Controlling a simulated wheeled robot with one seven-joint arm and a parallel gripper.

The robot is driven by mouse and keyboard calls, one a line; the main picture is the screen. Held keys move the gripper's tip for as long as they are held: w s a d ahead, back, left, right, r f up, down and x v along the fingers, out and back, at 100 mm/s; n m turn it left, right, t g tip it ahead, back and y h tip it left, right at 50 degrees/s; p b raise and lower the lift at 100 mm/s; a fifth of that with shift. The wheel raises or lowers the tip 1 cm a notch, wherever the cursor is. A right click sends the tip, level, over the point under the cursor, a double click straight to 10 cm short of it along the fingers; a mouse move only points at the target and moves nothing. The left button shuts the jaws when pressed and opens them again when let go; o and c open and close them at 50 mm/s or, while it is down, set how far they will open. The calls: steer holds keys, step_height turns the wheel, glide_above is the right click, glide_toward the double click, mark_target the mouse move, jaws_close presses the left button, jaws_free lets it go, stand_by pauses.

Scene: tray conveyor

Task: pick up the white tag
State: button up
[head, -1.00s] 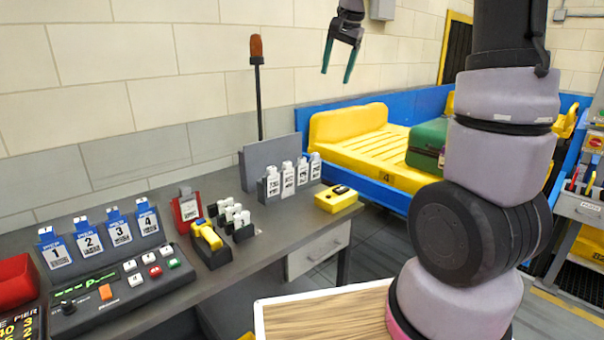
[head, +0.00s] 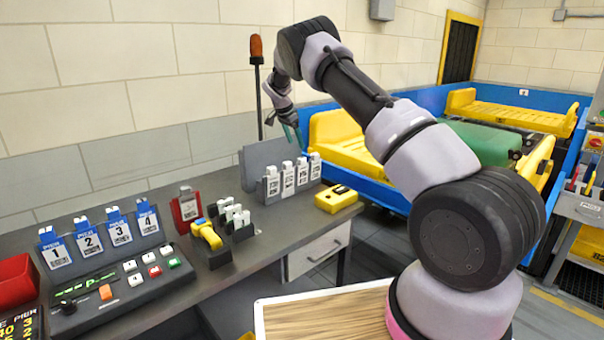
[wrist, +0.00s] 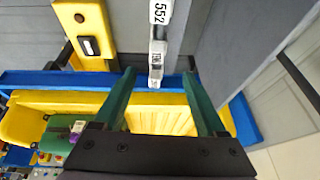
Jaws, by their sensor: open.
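Several white tags (head: 287,178) with black print stand side by side in a grey rack on the desk. I cannot tell from the head view which one the task means. My gripper (head: 285,132) is above and just behind this rack, with its green fingers pointing down. In the wrist view my gripper (wrist: 159,76) is open, its two green fingers apart. A white tag marked 552 (wrist: 160,12) shows at the top centre, and its narrow white upper part reaches down in the picture to between the fingertips. Nothing is visibly gripped.
A grey upright panel (head: 262,158) stands close behind the rack, below a beacon pole (head: 258,100). A yellow box (head: 336,199) is right of the rack. A small rack with white pieces (head: 235,217) and a red holder (head: 186,207) stand left. A green suitcase (head: 480,141) is on the conveyor.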

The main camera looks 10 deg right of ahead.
mark_target(300, 158)
steer(key=x, duration=0.4)
steer(key=shift+d+f, duration=0.1)
steer(key=shift+f, duration=0.3)
steer(key=x, duration=0.5)
steer(key=shift+f, duration=0.4)
jaws_close()
